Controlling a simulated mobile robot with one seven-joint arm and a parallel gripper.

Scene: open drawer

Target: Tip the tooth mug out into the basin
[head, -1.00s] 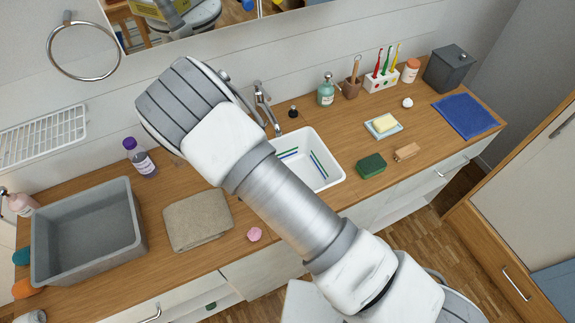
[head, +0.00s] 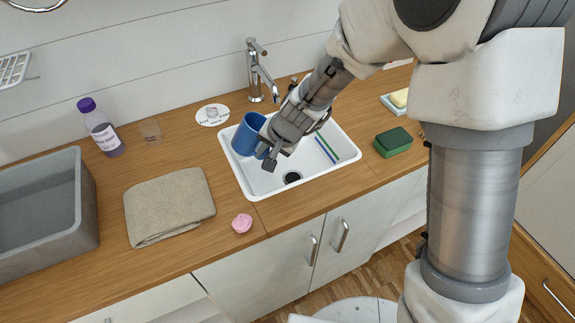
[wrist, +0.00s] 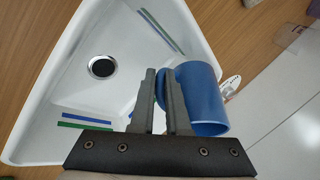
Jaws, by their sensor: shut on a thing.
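The blue tooth mug (head: 246,137) is over the left part of the white basin (head: 318,178) in the head view. My gripper (head: 268,156) is at the mug's right side, shut on its handle. In the wrist view the handle runs between my two fingers (wrist: 158,90), and the mug body (wrist: 203,92) is just right of them. The mug looks near upright or slightly tilted; I cannot tell exactly. Its inside is not clearly visible. The basin's dark drain (head: 292,177) lies to the right of and below the mug.
The tap (head: 260,72) stands behind the basin. A purple-capped bottle (head: 101,128), a clear cup (head: 150,131), a folded towel (head: 168,205) and a grey tub (head: 85,205) are to the left. A pink item (head: 242,223) lies in front; a green sponge (head: 393,142) is right.

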